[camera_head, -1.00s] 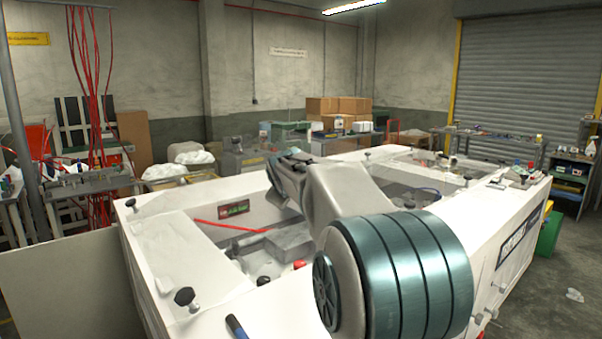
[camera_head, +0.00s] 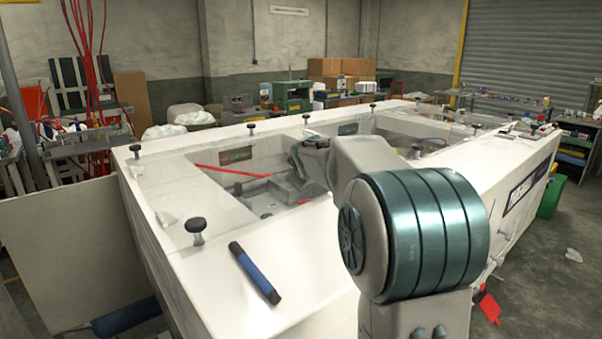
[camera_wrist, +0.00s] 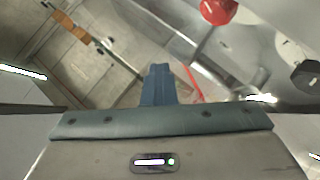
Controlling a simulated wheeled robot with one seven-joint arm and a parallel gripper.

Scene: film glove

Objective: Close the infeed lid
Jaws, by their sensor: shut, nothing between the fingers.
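The white machine (camera_head: 300,290) fills the middle of the head view, with clear panels and black knobs along its top. One clear panel (camera_head: 165,205) lies at its left side with a black knob (camera_head: 195,228) near its front corner. I cannot tell which panel is the infeed lid, or its angle. My gripper (camera_head: 300,155) is in or over the machine's left opening, partly hidden by my arm. In the wrist view my gripper (camera_wrist: 160,75) shows blue fingers closed together, empty. A red knob (camera_wrist: 218,10) and a dark knob (camera_wrist: 308,75) are near it there.
A blue-and-black handle-like object (camera_head: 255,272) lies on the machine's front slope. A red strip (camera_head: 230,172) crosses the left opening. A pale board (camera_head: 70,250) stands at the left. Benches and boxes (camera_head: 340,75) are behind. Open floor (camera_head: 555,280) shows at right.

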